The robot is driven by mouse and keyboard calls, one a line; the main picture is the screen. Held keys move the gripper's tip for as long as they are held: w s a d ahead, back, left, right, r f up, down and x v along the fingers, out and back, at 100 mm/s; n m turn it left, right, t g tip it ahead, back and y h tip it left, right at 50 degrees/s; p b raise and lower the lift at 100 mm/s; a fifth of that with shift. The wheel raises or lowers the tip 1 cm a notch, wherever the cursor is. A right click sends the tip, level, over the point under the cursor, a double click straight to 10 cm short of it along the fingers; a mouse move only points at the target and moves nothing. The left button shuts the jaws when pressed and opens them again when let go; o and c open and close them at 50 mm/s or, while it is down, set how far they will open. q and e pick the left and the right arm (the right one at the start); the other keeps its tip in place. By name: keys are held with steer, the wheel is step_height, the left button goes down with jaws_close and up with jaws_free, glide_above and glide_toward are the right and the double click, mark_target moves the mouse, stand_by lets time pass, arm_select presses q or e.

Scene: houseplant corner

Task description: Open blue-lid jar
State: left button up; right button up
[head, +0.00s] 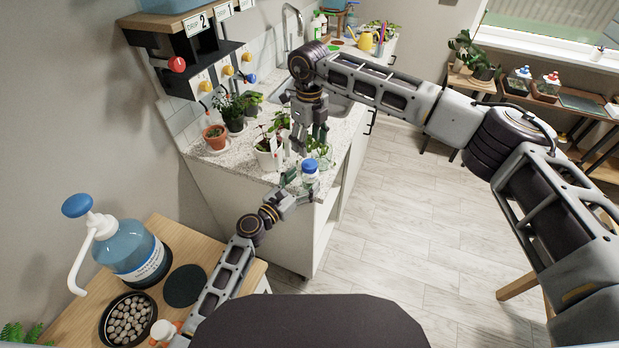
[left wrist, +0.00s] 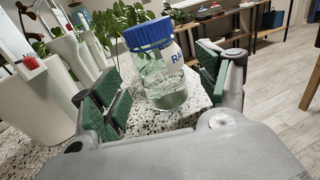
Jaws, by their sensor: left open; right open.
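The jar is clear glass with a blue lid (head: 310,165) and stands at the front corner of the speckled counter. In the left wrist view the blue lid (left wrist: 147,33) sits on the jar (left wrist: 166,92), which has a white label with blue letters. My left gripper (head: 300,188) is open at the jar. In the left wrist view its green-padded fingers (left wrist: 160,90) stand on either side of the glass, with visible gaps. My right gripper (head: 309,146) is open and empty, pointing down above the counter, behind and above the lid.
Potted plants (head: 268,152) stand on the counter close to the jar, behind and left. A sink (head: 335,103) lies farther back. A wooden table (head: 210,248) at lower left holds a pump bottle (head: 133,252) and a bowl of pebbles (head: 127,320).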

mark_target(305, 180)
arm_select(q)
steer(key=shift+x, duration=1.95)
steer(key=shift+c, duration=0.4)
jaws_close()
arm_select(e)
steer(key=shift+w+r, duration=0.15)
steer(key=shift+r, duration=0.15)
steer(key=m, duration=0.6)
steer(key=shift+d+f+m, duration=0.15)
steer(key=shift+d+m, duration=0.15)
steer(key=shift+d, duration=0.05)
steer(key=m, duration=0.6)
steer(key=shift+a+f+m, duration=0.15)
steer(key=shift+m, duration=0.25)
steer(key=m, duration=0.6)
steer(key=shift+a+m, duration=0.15)
steer(key=shift+m, duration=0.25)
steer(key=m, duration=0.6)
steer(key=shift+m, duration=0.4)
